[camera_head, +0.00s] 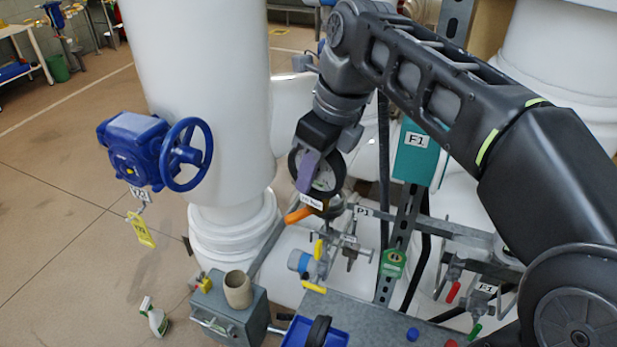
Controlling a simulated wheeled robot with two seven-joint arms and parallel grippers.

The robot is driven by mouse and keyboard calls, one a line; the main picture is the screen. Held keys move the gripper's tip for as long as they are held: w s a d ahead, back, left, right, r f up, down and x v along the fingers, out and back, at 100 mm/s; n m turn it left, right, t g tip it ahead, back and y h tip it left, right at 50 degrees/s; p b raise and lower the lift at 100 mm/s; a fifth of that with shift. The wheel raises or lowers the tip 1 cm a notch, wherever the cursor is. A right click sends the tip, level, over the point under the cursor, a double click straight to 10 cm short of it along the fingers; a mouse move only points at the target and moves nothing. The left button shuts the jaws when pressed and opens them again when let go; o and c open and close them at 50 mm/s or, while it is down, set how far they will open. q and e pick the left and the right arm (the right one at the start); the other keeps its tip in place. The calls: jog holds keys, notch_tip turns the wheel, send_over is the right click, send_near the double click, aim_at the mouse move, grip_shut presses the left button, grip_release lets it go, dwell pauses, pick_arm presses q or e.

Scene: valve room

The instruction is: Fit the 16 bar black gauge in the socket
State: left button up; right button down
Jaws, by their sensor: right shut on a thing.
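My right gripper (311,168) comes down from the upper right and is shut on a black-rimmed round gauge (327,180) with a pale face. The gauge hangs upright, with a small white label (311,201) at its lower edge; the print is too small to read. The gauge is just above the pipework by the P1 tag (362,210). The socket is hard to make out behind the gauge and an orange lever (298,215); I cannot tell whether the gauge touches it. My left gripper is not in view.
A blue tray (296,333) with a black round object (318,331) sits on the grey bench top (372,318). A blue handwheel valve (185,153) stands left on a white pipe. A grey box (230,312) carries a beige cup (238,290). Small valves with coloured levers crowd the right.

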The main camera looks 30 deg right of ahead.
jog(key=shift+w+d+f, duration=0.1)
jog(key=shift+w+d, duration=0.45)
jog(key=shift+d, duration=0.2)
jog(key=shift+w+d+f, duration=0.1)
jog(key=shift+w+d, duration=0.4)
jog(key=shift+d, duration=0.3)
jog(key=shift+w+d+f, duration=0.1)
jog(key=shift+w+d, duration=0.45)
jog(key=shift+d, duration=0.2)
jog(key=shift+f, duration=0.4)
jog(key=shift+f, duration=0.65)
dwell(0.8)
jog(key=shift+f+b, duration=0.25)
jog(key=shift+b, duration=0.05)
dwell(0.4)
jog(key=c, duration=0.9)
grip_release()
jog(key=shift+c, duration=0.2)
